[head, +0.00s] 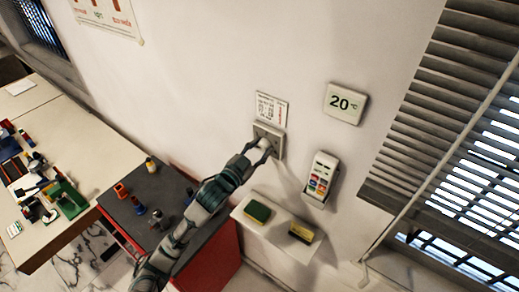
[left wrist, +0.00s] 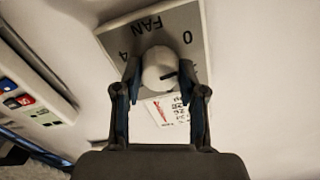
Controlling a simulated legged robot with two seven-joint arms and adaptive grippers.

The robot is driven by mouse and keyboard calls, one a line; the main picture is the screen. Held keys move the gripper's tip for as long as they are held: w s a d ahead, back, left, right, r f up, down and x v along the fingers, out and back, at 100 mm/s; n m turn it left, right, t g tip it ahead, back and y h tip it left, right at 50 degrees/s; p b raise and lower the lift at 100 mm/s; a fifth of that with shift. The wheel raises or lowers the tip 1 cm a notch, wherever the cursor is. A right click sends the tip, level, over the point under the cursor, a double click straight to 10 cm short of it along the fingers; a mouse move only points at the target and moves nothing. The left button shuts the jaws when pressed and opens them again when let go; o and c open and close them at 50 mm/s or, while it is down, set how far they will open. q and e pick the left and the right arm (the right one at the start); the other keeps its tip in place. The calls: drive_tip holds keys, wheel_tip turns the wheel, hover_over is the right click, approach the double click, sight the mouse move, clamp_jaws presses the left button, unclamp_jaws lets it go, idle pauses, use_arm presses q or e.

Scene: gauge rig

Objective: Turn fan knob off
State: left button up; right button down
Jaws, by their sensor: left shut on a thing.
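The fan panel (head: 280,134) is a grey plate on the white wall, below a printed paper notice. In the left wrist view the panel (left wrist: 196,24) appears upside down, with "FAN", a "0" and a "4" readable. The round white fan knob (left wrist: 156,66) has a dark pointer mark on its lower right in that view, towards the side where the "0" is. My left gripper (left wrist: 160,76) is shut on the knob, with one finger on each side. In the head view my left gripper (head: 262,148) reaches the panel and partly covers the knob. My right gripper is not in view.
A thermostat reading 20 °C (head: 345,103) and a remote in a holder (head: 321,180) are on the wall to the right. A shelf below holds a green-and-yellow sponge (head: 257,211) and a dark-and-yellow block (head: 302,232). Window blinds (head: 440,100) are at far right; tool-covered benches stand left.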

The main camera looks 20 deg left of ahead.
use_arm(q)
drive_tip(key=shift+n, duration=2)
drive_tip(key=o, duration=1.1)
drive_tip(key=shift+w, duration=0.1)
drive_tip(key=shift+o, duration=0.3)
drive_tip(key=shift+w+f, duration=0.15)
drive_tip(key=shift+w, duration=0.15)
drive_tip(key=shift+s+a, duration=0.1)
drive_tip(key=shift+s, duration=0.35)
drive_tip(key=v, duration=0.6)
drive_tip(key=shift+s+a, duration=0.2)
drive_tip(key=shift+s, duration=0.05)
drive_tip(key=shift+f, duration=0.1)
